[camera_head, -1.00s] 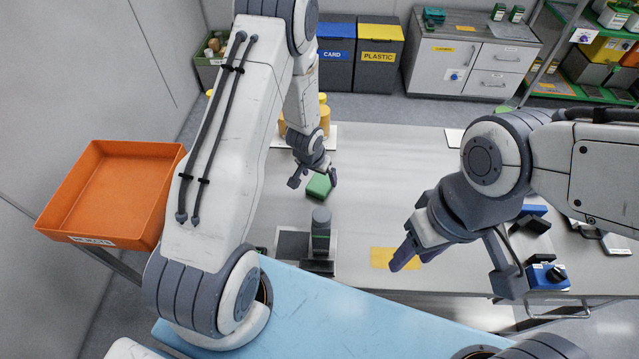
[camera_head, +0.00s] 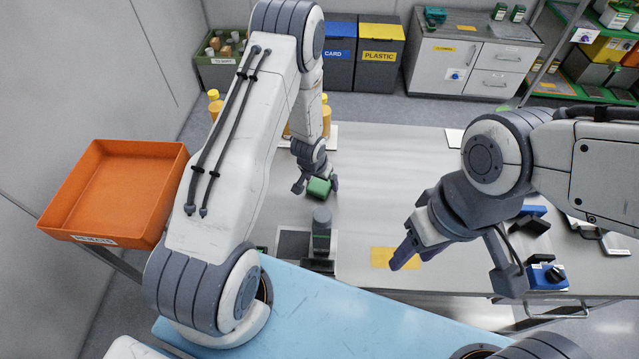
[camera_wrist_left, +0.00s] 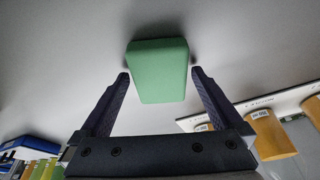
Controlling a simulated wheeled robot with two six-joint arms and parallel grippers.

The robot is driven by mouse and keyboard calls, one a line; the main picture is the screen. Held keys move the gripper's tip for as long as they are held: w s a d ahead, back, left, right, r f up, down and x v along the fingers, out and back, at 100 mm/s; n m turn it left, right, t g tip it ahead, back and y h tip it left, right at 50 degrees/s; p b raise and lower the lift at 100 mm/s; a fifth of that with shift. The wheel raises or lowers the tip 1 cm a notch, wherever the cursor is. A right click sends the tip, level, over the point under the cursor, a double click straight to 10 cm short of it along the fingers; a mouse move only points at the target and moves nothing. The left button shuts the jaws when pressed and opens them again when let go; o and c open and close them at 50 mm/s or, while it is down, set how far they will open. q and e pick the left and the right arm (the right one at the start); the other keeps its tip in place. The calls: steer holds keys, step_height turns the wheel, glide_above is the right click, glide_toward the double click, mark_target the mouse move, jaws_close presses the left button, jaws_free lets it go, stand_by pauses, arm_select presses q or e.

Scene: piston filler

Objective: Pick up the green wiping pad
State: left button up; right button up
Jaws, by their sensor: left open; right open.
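The green wiping pad (camera_head: 319,188) is a small block on the grey table, in the middle of the head view. It also shows in the left wrist view (camera_wrist_left: 158,70), lying between and partly beyond the fingertips. My left gripper (camera_head: 315,187) is open, with its fingers on either side of the pad; a gap shows on each side in the wrist view (camera_wrist_left: 160,80). My right gripper (camera_head: 408,258) is open and empty, over the table near a yellow patch, away from the pad.
A dark grey cylindrical device (camera_head: 321,232) stands just in front of the pad. Orange-yellow bottles (camera_head: 326,116) stand on a white board behind. An orange tray (camera_head: 115,195) is at the left. Blue devices (camera_head: 547,276) sit at the right. The table's middle (camera_head: 385,180) is clear.

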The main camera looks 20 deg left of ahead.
mark_target(324, 184)
arm_select(q)
steer(key=shift+c, duration=0.3)
steer(key=c, duration=1.3)
steer(key=shift+o, duration=0.2)
steer(key=shift+r+p, duration=0.25)
steer(key=shift+p, duration=0.05)
steer(key=shift+r, duration=0.25)
steer(key=r, duration=0.2)
steer(key=d+r+b, duration=0.1)
steer(key=shift+r, duration=0.4)
steer(key=s+d+r+b, duration=0.3)
steer(key=d+r+b, duration=0.3)
steer(key=d, duration=0.4)
steer(key=shift+d+r+b, duration=0.15)
steer(key=shift+r+b, duration=0.15)
steer(key=shift+b, duration=0.6)
